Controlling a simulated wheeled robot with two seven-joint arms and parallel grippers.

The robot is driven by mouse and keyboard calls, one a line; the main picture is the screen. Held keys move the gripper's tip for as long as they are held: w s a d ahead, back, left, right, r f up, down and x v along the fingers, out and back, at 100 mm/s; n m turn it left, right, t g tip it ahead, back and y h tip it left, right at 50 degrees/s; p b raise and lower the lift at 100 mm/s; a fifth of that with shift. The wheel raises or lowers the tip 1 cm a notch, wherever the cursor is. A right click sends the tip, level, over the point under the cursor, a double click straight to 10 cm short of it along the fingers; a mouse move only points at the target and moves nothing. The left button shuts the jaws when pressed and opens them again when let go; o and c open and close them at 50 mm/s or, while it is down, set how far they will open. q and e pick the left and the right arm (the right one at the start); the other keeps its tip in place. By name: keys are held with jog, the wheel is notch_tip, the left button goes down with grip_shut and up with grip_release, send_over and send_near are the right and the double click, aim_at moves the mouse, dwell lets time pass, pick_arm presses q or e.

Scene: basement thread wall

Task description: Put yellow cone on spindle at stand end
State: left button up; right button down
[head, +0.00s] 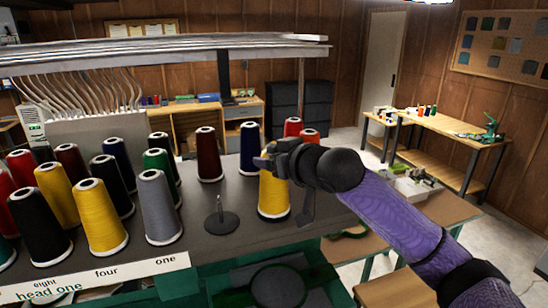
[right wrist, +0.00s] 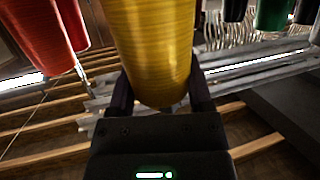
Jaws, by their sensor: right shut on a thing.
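The yellow cone (head: 273,197) is upright near the right end of the stand (head: 215,248), to the right of an empty spindle (head: 220,218) with a thin pin on a round black base. My right gripper (head: 267,162) is shut on this cone near its top and hides part of it. In the right wrist view the yellow cone (right wrist: 157,50) fills the space between the two fingers (right wrist: 160,98). I cannot tell whether its bottom touches the stand. My left gripper is not in view.
A grey cone (head: 160,210) stands left of the empty spindle. Dark red (head: 209,155) and blue (head: 249,150) cones stand behind it. Several other cones, including another yellow one (head: 98,218), crowd the left. A metal rail (head: 160,50) runs overhead. A workbench (head: 440,145) stands at far right.

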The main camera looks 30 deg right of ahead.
jog(key=shift+f, duration=0.2)
grip_release()
jog(key=shift+s, duration=0.15)
